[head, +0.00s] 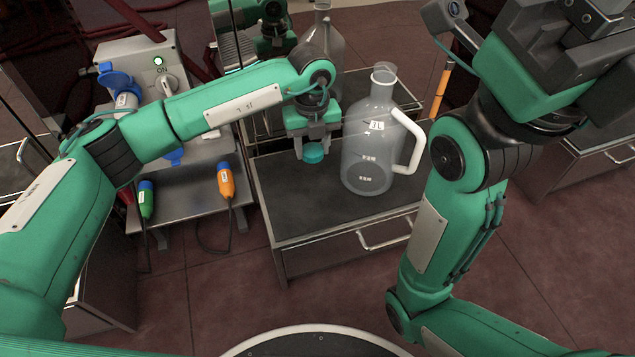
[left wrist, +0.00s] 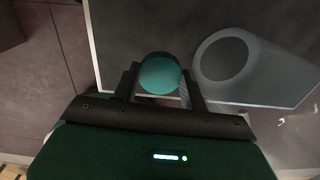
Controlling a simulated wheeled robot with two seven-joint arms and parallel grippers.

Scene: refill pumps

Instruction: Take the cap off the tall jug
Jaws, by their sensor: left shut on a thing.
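A clear jug (head: 368,140) with a white handle and small labels stands upright on the dark cabinet top, its narrow neck showing no cap. My left gripper (head: 313,146) points down just left of this jug and is shut on a teal cap (head: 314,154). The cap is above the cabinet top, apart from the jug. In the left wrist view the cap (left wrist: 160,74) sits between the two fingers, and the translucent jug (left wrist: 245,65) is at right. My right gripper is raised at the top right; its fingertips do not show clearly.
The grey-black cabinet (head: 290,205) has free room in front of the jug. Another clear vessel (head: 325,45) stands behind my left wrist. At left, a grey switch box (head: 140,65) and a bench hold a green connector (head: 146,198) and an orange one (head: 226,182).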

